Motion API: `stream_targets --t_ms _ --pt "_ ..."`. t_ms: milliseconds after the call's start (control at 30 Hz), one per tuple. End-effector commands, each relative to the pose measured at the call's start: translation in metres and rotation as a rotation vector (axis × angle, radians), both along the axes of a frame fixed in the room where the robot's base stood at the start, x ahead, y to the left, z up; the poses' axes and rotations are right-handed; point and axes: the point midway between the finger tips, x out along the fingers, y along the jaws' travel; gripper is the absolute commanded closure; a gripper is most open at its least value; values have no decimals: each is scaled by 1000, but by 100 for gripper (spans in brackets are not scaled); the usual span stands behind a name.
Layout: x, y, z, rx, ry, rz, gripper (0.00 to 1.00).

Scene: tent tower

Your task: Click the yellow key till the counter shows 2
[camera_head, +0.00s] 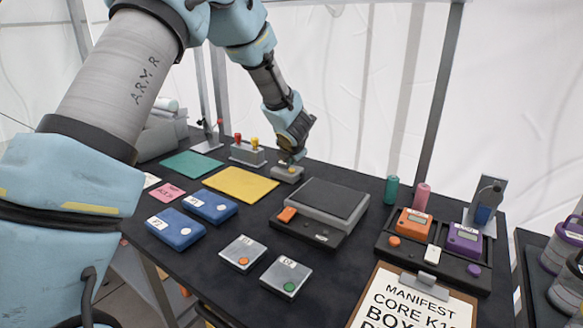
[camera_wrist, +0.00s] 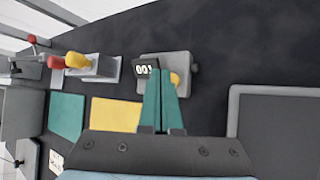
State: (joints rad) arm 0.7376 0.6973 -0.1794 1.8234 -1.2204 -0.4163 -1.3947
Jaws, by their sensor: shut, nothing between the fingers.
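A small grey counter box (camera_head: 287,174) stands near the back edge of the dark table, and it also shows in the wrist view (camera_wrist: 183,62). Its black display (camera_wrist: 146,70) appears to read 001. The yellow key (camera_wrist: 175,79) is on its top, to the right of the display, partly hidden by my fingers. My gripper (camera_head: 290,158) is shut and empty, pointing down over the box. In the wrist view my green fingertips (camera_wrist: 160,75) overlap the box, just left of the visible key. I cannot tell whether they touch it.
Left of the counter box stands a grey block with red and yellow knobs (camera_head: 247,153). A yellow mat (camera_head: 240,184) and a green mat (camera_head: 192,164) lie flat nearby. A dark-topped scale-like device (camera_head: 332,196) stands to the right.

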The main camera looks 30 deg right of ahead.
Motion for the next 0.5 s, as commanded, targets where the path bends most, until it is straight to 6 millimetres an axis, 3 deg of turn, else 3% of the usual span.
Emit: stream_targets --t_ms 333,500 --pt "0 0 2 -1 0 -1 100" --pt "0 0 13 -1 0 -1 100"
